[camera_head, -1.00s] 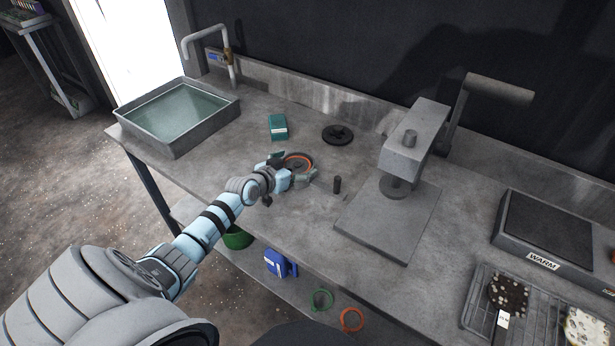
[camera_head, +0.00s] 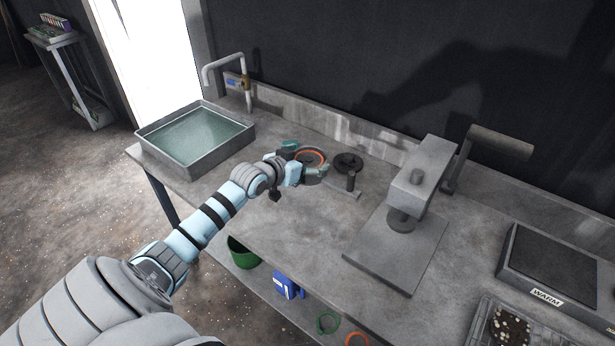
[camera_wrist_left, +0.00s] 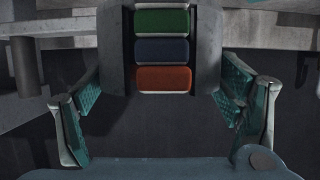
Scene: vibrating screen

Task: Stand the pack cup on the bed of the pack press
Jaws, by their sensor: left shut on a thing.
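The pack cup (camera_head: 325,158) is a grey round cup with an orange ring inside its top. My left gripper (camera_head: 309,164) is shut on it, one finger on each side, and the cup looks upright, seemingly held above the bench. In the left wrist view, the pack cup (camera_wrist_left: 116,50) appears upside down between the fingers, with green, blue and orange layers in its side slot. The pack press (camera_head: 422,177) stands to the right with its lever at the back. Its flat grey bed (camera_head: 385,255) is bare under the round ram. My right gripper is out of view.
A dark post (camera_head: 351,182) on a small base and a black disc (camera_head: 348,162) lie between the cup and press. A water basin (camera_head: 165,152) is at left, a warm plate (camera_head: 550,262) at right.

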